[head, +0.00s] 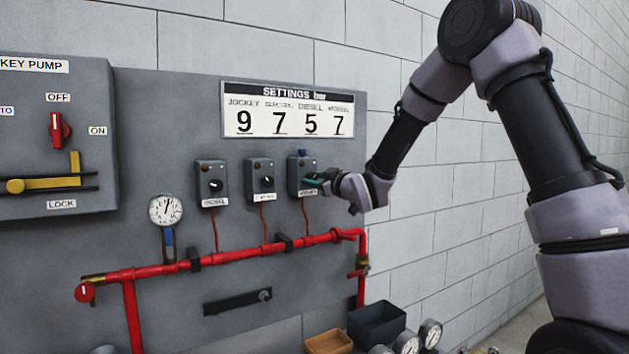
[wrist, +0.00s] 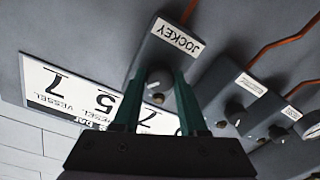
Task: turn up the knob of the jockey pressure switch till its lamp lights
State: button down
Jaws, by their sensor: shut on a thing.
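The jockey pressure switch (head: 294,172) is the rightmost of three grey boxes on the panel. In the wrist view its box (wrist: 152,50) bears the label JOCKEY, seen upside down. My gripper (head: 314,181) reaches it from the right. In the wrist view the green fingers of my gripper (wrist: 159,82) are shut on the round knob (wrist: 158,80), one on each side. The knob's pointer angle is hard to make out. No lit lamp shows on this switch; its lower face is partly hidden by my gripper in the head view.
Two similar switches, diesel (head: 211,184) and a middle one (head: 262,182), stand to the left. A settings board (head: 293,110) reads jockey 9, electric 7, diesel 5, vessel 7. A gauge (head: 166,210) and red pipe (head: 240,254) run below. A dark bin (head: 377,325) stands lower right.

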jog(key=shift+c, duration=2.3)
grip_release()
jog(key=v, duration=1)
jog(key=shift+s+d, duration=0.2)
jog(key=shift+s, duration=0.15)
